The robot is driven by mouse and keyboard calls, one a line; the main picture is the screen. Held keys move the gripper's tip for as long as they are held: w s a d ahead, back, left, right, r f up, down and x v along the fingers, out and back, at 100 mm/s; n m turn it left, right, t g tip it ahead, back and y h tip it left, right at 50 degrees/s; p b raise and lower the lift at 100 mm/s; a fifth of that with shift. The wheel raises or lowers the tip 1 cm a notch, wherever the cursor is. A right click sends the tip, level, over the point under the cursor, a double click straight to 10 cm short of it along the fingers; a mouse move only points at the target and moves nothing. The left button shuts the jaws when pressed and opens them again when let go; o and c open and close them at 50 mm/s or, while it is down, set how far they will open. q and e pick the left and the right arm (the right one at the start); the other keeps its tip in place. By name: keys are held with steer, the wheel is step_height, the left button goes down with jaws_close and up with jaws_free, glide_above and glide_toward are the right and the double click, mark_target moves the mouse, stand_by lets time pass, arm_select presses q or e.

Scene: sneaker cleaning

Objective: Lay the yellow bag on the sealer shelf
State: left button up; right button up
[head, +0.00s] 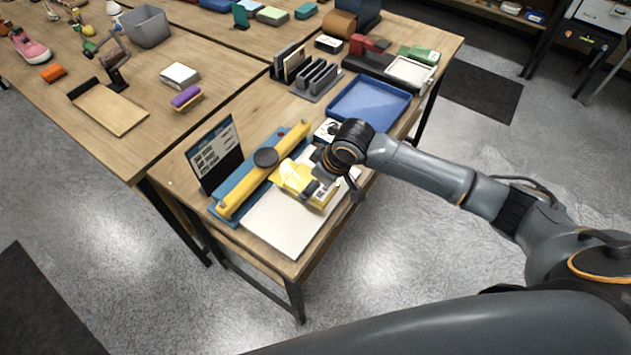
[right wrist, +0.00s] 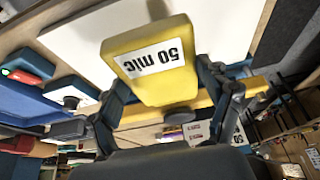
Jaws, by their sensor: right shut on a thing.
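The yellow bag (head: 296,178), with a white label reading "50 mic", is held by my right gripper (head: 328,187). In the right wrist view the bag (right wrist: 165,70) sits between the two dark fingers of the right gripper (right wrist: 170,95), which is shut on it. The sealer has a blue base and a long yellow bar (head: 240,192) with a round black knob. Its pale flat shelf (head: 285,225) lies in front of the bar. In the head view the bag overlaps the shelf's far right part; I cannot tell whether it touches. My left gripper is not in view.
A sign (head: 214,155) stands behind the sealer. A blue tray (head: 370,103), a small white box (head: 327,131) and a slotted dark rack (head: 318,80) are farther right. A purple-topped brush (head: 186,97) lies on the neighbouring table. The shelf's near part is clear.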

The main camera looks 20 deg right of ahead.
step_height(320, 180, down, 3)
steer(key=b, duration=0.3)
steer(key=shift+f, duration=0.2)
steer(key=shift+f+b, duration=0.5)
steer(key=shift+f, duration=0.65)
steer(key=o, duration=1.1)
steer(key=shift+r, duration=0.1)
steer(key=v, duration=1.2)
